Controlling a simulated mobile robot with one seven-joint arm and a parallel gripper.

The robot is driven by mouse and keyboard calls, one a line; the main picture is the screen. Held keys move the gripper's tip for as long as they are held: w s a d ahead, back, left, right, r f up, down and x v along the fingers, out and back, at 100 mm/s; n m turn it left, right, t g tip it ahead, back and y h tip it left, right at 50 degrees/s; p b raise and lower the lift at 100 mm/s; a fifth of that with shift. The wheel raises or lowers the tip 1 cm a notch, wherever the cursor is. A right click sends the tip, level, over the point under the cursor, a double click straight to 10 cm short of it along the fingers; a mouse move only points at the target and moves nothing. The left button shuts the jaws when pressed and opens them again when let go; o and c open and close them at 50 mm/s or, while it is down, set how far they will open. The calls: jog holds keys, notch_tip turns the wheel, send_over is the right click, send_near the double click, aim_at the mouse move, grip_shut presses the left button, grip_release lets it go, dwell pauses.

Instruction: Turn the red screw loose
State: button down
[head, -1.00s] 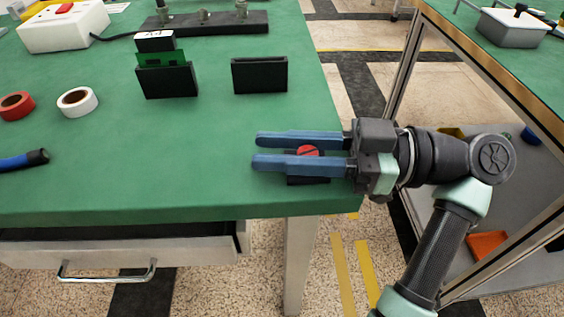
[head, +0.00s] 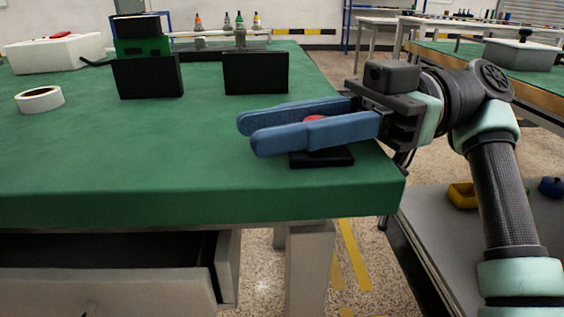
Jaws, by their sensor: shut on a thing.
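The red screw (head: 314,118) sits on a small black base (head: 322,158) near the right front corner of the green table. Only a part of its red head shows between the blue fingers of my gripper (head: 246,133). My gripper reaches in from the right, its fingers pointing left and lying on either side of the head. It is shut on the red screw. The near finger hides the lower part of the screw and where it meets the base.
Two black holders stand behind on the green table (head: 200,135), one with a green board (head: 143,46). A white tape roll (head: 40,99) lies at left. A drawer (head: 110,285) stands open below the table front. The table's middle is clear.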

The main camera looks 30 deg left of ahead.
jog(key=shift+s+n+g+h+b, duration=0.1)
jog(key=shift+n+g+h+b, duration=0.2)
jog(key=shift+h+b, duration=0.1)
jog(key=c, duration=0.6)
grip_release()
jog(key=shift+c, duration=0.2)
